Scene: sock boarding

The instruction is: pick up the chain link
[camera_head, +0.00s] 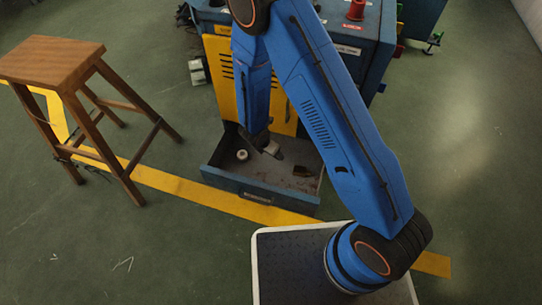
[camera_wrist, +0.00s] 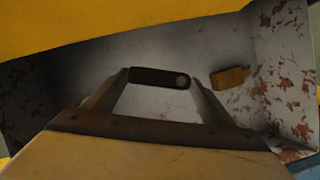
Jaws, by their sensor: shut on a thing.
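The chain link (camera_wrist: 150,77) is a dark, narrow bar with a lighter round spot at its right end. In the wrist view it lies crosswise between the two fingertips of my gripper (camera_wrist: 162,82), which is shut on it. In the head view my gripper (camera_head: 271,149) points down inside an open drawer (camera_head: 262,192) of the cabinet. The link cannot be made out there. I cannot tell whether it touches the drawer floor.
A brown block (camera_head: 303,171) lies in the drawer to the right; it also shows in the wrist view (camera_wrist: 230,77). A white ring-like object (camera_head: 242,155) lies left. The blue and yellow cabinet (camera_head: 222,75) rises behind. A wooden stool (camera_head: 52,62) stands left.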

